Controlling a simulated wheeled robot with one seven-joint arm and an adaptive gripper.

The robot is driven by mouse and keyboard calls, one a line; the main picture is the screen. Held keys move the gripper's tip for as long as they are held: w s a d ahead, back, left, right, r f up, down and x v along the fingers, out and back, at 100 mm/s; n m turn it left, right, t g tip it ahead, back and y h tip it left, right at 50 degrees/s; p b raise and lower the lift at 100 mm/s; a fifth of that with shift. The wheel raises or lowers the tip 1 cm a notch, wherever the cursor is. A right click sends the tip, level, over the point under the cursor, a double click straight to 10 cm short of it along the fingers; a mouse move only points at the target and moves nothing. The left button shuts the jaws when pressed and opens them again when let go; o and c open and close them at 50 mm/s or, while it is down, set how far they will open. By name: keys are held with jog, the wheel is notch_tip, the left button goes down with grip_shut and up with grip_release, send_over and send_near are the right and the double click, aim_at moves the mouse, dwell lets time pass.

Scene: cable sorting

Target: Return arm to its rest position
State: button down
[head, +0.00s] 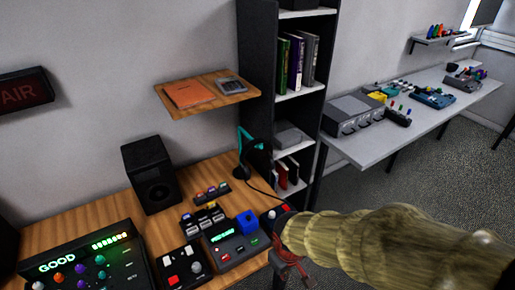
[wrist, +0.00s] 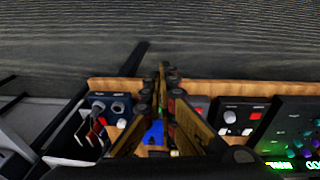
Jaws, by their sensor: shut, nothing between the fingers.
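My arm, in a yellowish ribbed sleeve, reaches in from the right of the head view. Its end is by the right edge of the wooden desk (head: 80,217), beside the device with the blue block (head: 247,222). The fingers are hard to make out there. In the wrist view the two brown fingers of my gripper (wrist: 166,72) come together at their tips, with nothing seen between them. The blue block (wrist: 154,132) shows behind the fingers, partly hidden by them.
Red cables (head: 288,264) hang just below my arm's end. A black speaker (head: 151,175), a teal stand (head: 243,150) and several control boxes crowd the desk. A dark shelf unit (head: 258,70) stands behind. A grey table (head: 455,105) with devices is at right; carpet before it is clear.

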jog(key=s+d+r+m+t, duration=0.1)
jog(key=s+d+r+m, duration=0.1)
jog(key=r, duration=0.5)
jog(key=s+d+r+m+t, duration=0.1)
jog(key=s+d+r+m, duration=0.1)
jog(key=d+r, duration=0.3)
jog(key=s+d+r+m+t, duration=0.2)
jog(key=s+d+r, duration=0.1)
jog(key=r, duration=0.6)
jog(key=shift+s+d+r+m, duration=0.2)
jog(key=shift+d+m, duration=0.1)
jog(key=shift+d, duration=0.4)
